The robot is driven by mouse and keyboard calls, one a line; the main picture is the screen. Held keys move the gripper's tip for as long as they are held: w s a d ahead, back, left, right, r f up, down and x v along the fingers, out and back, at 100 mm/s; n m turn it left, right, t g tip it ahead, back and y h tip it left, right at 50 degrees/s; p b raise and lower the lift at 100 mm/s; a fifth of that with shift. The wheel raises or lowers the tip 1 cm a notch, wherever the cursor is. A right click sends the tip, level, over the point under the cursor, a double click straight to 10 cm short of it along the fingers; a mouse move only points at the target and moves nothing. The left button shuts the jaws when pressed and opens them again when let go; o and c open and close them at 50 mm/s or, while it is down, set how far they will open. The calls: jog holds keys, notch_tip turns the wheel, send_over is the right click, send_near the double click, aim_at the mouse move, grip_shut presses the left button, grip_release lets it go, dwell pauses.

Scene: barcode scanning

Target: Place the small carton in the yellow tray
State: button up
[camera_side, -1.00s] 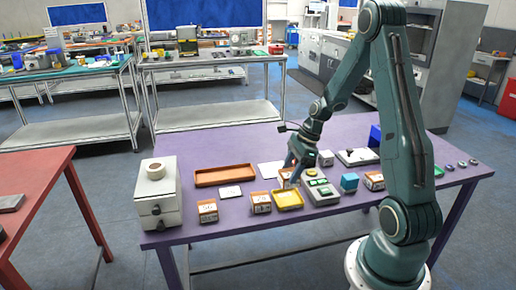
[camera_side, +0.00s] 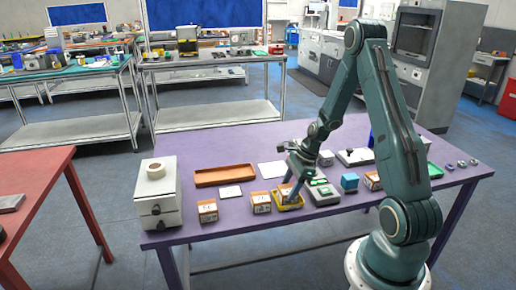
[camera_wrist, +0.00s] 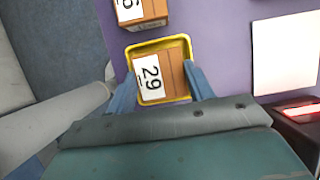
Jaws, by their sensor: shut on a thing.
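The small carton (camera_wrist: 161,74), brown with a white label reading 29, appears within the rim of the yellow tray in the wrist view. The yellow tray (camera_side: 299,205) is on the purple table, below my gripper. It also shows in the wrist view (camera_wrist: 160,43). My gripper (camera_side: 290,196) points down at the tray, with its blue fingers on either side of the carton in the wrist view (camera_wrist: 161,82). It is shut on the carton. Whether the carton touches the tray floor is hard to tell.
Two similar cartons, the nearer one (camera_side: 261,203) close beside the tray and another (camera_side: 208,211), stand to the left. A grey device with green buttons (camera_side: 323,193) is close on the right. An orange tray (camera_side: 223,176) lies behind. The table's front edge is near.

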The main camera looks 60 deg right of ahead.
jog(key=shift+f, duration=0.15)
jog(key=o, duration=1)
jog(key=shift+o, duration=0.2)
jog(key=v, duration=1.2)
jog(key=shift+r, duration=0.2)
